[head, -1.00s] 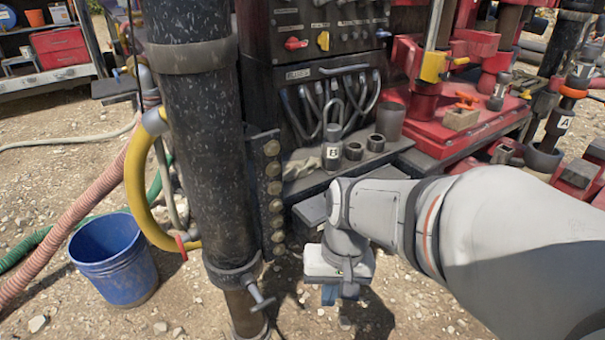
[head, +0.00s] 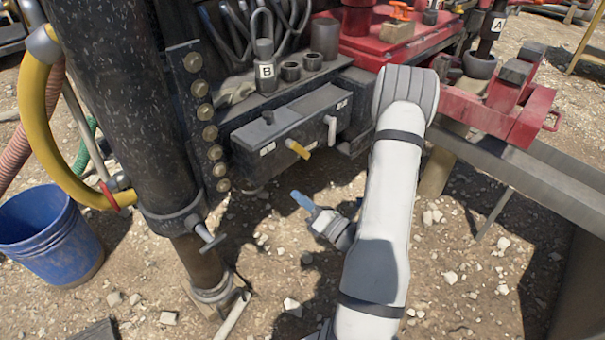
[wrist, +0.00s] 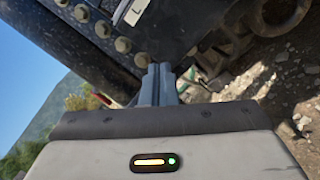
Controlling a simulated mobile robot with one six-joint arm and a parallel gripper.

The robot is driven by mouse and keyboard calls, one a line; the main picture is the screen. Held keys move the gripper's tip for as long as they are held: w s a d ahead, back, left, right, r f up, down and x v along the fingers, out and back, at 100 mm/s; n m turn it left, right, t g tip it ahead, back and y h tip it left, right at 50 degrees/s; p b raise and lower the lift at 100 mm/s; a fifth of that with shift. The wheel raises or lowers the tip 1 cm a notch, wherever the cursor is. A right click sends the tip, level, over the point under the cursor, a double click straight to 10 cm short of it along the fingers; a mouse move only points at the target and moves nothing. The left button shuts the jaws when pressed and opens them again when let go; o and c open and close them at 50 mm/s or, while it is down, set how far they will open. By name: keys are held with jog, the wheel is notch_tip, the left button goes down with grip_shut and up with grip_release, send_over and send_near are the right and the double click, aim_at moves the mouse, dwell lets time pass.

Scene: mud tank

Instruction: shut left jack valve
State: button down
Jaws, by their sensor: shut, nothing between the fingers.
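A grey valve box (head: 275,133) sits below the ledge in the head view. On its front are a yellow lever (head: 297,149), angled down to the right, and a pale grey lever (head: 331,128) further right, hanging down. In the wrist view my gripper (wrist: 157,80) is shut and empty. Neither lever is clearly seen there.
A black column (head: 120,100) with a bolted flange (head: 204,112) stands left of the box. A blue bucket (head: 50,235) is at the far left. A red frame (head: 500,110) and grey beam (head: 530,170) lie to the right. Gravel below the box is open.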

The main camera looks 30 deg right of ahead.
aim_at(298, 149)
jog(key=d+f+m+h, duration=0.2)
jog(key=d+h, duration=0.1)
jog(key=d+f+m+t+h, duration=0.1)
jog(key=shift+s+d+f+m, duration=0.2)
jog(key=shift+s+f+m, duration=0.05)
jog(key=shift+s+m, duration=0.15)
jog(key=shift+w, duration=0.1)
jog(key=w+r+b, duration=0.1)
jog(key=w, duration=0.2)
jog(key=w+r+b, duration=0.1)
jog(key=w, duration=0.3)
jog(key=w+r+b, duration=0.1)
jog(key=w, duration=0.2)
jog(key=shift+w+d+r, duration=0.15)
jog(key=shift+w+d, duration=0.1)
jog(key=shift+d, duration=0.05)
jog(key=shift+w+d+r, duration=0.15)
jog(key=shift+d+r, duration=0.2)
jog(key=shift+d, duration=0.05)
